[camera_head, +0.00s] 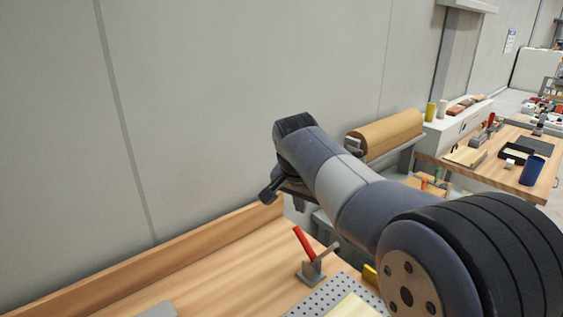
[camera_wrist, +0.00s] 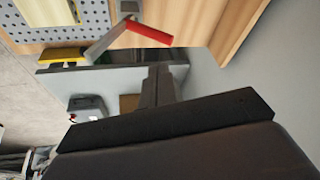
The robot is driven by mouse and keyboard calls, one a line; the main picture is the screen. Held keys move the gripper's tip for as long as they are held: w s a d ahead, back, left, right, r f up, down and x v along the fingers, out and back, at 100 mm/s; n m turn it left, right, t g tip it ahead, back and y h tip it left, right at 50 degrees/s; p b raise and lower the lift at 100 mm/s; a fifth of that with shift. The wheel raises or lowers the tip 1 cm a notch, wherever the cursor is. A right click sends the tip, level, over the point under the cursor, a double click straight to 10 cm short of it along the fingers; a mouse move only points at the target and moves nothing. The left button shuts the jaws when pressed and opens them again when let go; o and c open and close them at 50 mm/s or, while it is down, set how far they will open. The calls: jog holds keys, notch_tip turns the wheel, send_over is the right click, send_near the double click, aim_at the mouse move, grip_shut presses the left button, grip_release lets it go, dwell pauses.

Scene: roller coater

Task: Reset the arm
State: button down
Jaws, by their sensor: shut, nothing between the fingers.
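My arm reaches across the head view from the lower right, its end raised over the back of the wooden workbench (camera_head: 225,268), near the wall. My gripper (camera_head: 300,204) is small and partly hidden by the wrist in the head view. In the wrist view my gripper (camera_wrist: 158,78) shows as narrow grey fingers beyond a dark bar, shut and empty. A clamp with a red handle (camera_head: 304,243) stands on the bench below and in front of the gripper. In the wrist view the red handle (camera_wrist: 150,33) lies just beyond the fingertips, and I see no contact.
A perforated metal plate (camera_head: 322,296) lies on the bench beside the clamp, with a yellow part (camera_head: 370,274) nearby. A large brown roll (camera_head: 388,135) is behind the arm. Another table (camera_head: 490,170) with a blue cup (camera_head: 532,170) stands at the right. The bench's left part is mostly clear.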

send_over(299, 238)
notch_tip(299, 238, down, 7)
jog(key=shift+f, duration=0.15)
dwell(0.3)
